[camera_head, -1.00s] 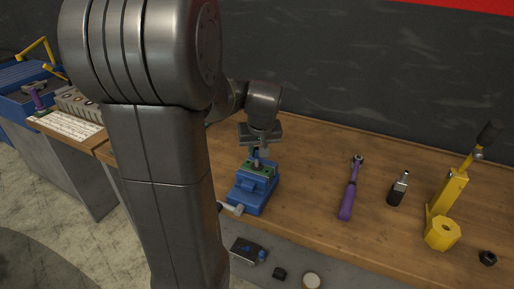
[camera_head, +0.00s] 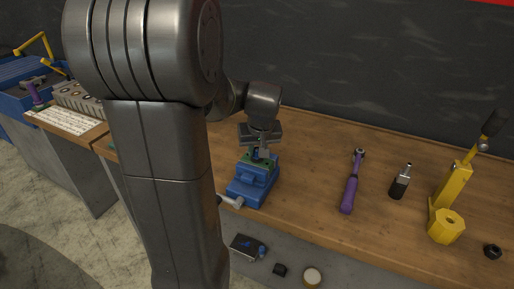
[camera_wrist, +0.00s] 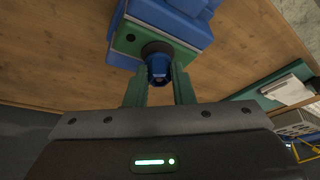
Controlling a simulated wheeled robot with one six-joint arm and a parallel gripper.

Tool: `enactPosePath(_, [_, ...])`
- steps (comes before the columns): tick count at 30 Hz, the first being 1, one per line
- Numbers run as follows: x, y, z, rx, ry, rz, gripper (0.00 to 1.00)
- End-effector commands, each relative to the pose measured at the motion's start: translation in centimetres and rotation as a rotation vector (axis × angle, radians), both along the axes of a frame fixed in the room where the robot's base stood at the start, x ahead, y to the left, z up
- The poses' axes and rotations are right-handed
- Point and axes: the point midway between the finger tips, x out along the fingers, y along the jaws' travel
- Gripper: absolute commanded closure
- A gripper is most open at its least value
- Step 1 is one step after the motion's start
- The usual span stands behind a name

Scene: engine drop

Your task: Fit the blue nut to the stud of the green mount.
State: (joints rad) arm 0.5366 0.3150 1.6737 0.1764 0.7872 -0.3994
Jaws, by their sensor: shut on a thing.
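The blue nut (camera_wrist: 159,70) is between the two green fingers of my gripper (camera_wrist: 161,88) in the wrist view. The gripper is shut on it. The nut lies in line with the dark round stud area (camera_wrist: 157,48) of the green mount (camera_wrist: 126,42), so the stud is mostly hidden; I cannot tell whether the nut touches it. The mount is clamped in a blue vise (camera_wrist: 180,12). In the head view my gripper (camera_head: 260,150) points down just over the green mount (camera_head: 246,158) on the blue vise (camera_head: 250,188), and the nut is hard to make out.
On the wooden bench (camera_head: 310,190), right of the vise, are a purple-handled tool (camera_head: 350,185), a black bottle-like tool (camera_head: 400,182), a yellow lever tool (camera_head: 446,225) and a black nut (camera_head: 493,251). The vise handle (camera_head: 230,201) sticks out at the front. Dark wall behind.

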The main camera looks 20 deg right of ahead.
Motion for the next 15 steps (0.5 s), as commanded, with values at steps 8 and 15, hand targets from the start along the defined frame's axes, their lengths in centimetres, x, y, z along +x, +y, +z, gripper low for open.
enactPosePath(8, [0.0,0.0,-0.95,0.0,0.0,0.0,1.0])
enactPosePath(15, [0.0,0.0,-0.84,0.0,0.0,0.0,0.53])
